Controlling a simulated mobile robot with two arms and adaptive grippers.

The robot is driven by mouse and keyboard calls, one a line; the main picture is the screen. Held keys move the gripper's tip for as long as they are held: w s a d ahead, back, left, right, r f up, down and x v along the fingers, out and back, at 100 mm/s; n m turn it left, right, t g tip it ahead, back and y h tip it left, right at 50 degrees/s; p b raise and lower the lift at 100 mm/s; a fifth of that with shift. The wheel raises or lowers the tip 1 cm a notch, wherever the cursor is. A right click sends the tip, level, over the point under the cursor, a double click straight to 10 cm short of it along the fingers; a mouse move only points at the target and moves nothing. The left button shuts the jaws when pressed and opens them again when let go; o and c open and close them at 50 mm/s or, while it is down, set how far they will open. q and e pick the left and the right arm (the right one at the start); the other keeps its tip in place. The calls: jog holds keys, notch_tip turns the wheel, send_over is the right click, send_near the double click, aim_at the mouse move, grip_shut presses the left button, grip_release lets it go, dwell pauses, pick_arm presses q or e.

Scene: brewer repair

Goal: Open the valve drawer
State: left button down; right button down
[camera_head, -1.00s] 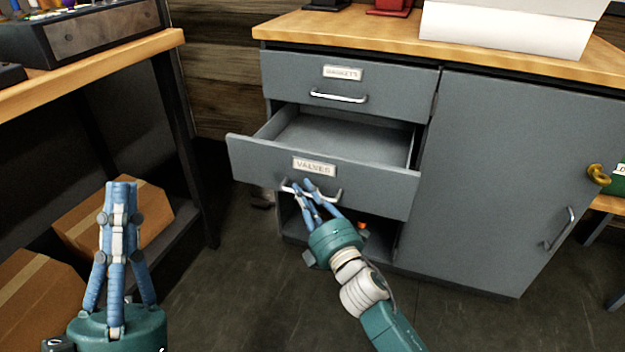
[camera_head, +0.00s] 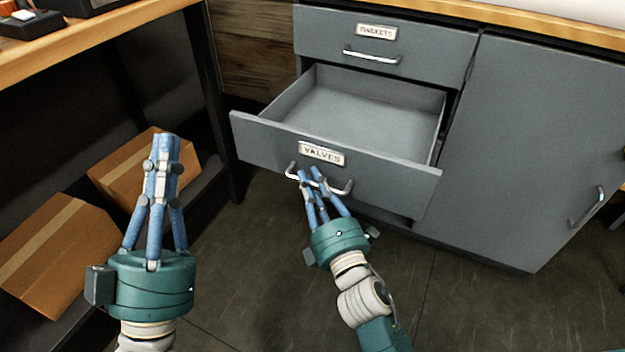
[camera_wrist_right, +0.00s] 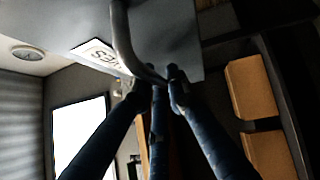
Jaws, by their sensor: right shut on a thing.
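The valve drawer (camera_head: 270,143), with a "VALVES" label (camera_head: 321,153) on its front, is pulled well out of the grey cabinet. The part of its inside that shows looks empty. My right gripper (camera_head: 310,174) is shut on the drawer's metal handle (camera_head: 336,188). In the right wrist view the handle (camera_wrist_right: 122,40) runs down to the fingertips (camera_wrist_right: 160,82). My left gripper (camera_head: 163,140) is to the left of the drawer, apart from it, with its fingers together and nothing seen between them.
The gaskets drawer (camera_head: 420,62) above is closed. The cabinet door (camera_head: 535,130) on the right is closed. Cardboard boxes (camera_head: 50,250) sit on the low shelf under the workbench (camera_head: 100,45) at left. Floor (camera_head: 250,290) is clear in front of the cabinet.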

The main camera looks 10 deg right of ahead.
jog(key=c, duration=1.9)
grip_release()
jog(key=shift+d, duration=0.1)
jog(key=shift+c, duration=0.2)
jog(key=shift+s, duration=0.1)
jog(key=v, duration=1.2)
